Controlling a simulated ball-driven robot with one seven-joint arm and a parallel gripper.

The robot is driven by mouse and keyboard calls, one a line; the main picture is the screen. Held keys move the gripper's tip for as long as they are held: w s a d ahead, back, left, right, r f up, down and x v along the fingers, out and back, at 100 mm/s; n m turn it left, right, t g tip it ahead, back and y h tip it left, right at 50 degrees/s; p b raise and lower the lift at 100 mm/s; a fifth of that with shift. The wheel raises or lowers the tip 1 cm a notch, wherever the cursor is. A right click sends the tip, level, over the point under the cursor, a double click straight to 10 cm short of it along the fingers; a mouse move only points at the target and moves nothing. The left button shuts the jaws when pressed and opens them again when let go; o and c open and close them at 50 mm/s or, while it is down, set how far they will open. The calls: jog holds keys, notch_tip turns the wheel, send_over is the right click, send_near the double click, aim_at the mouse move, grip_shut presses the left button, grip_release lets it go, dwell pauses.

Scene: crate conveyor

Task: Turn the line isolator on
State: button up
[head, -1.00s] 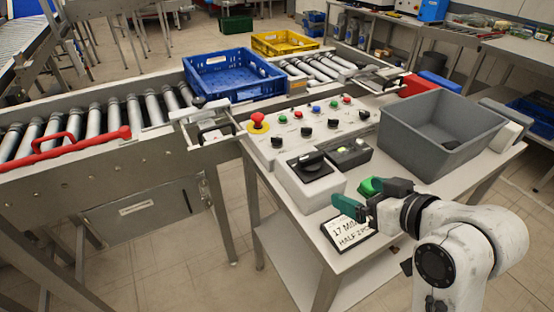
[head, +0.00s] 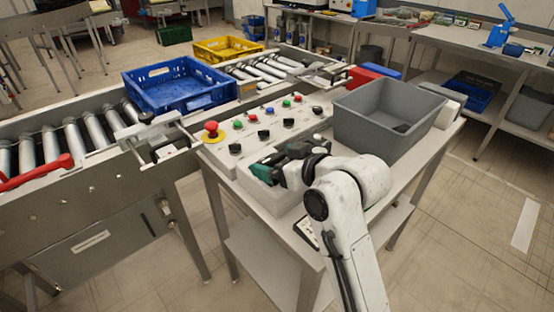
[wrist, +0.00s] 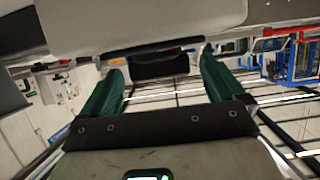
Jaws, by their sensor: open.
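The line isolator is a pale grey box (head: 272,200) on the near end of the steel table, beside the button panel. In the head view my gripper (head: 265,170) is over the box and hides its black rotary handle. In the wrist view the two green fingers of my gripper (wrist: 161,66) are spread apart. A black block that looks like the handle (wrist: 160,70) shows between them, with a gap on each side. The pale surface above it (wrist: 140,22) looks like the isolator box. I cannot read the handle's setting.
The sloped panel (head: 283,120) carries a red mushroom button (head: 211,128) and several coloured buttons and black knobs. A large grey bin (head: 375,125) stands behind my arm. The roller conveyor with a blue crate (head: 160,98) and a yellow crate (head: 225,48) runs along the left.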

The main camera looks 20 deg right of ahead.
jog(key=shift+w+f, duration=0.1)
jog(key=shift+w, duration=0.05)
jog(key=c, duration=1)
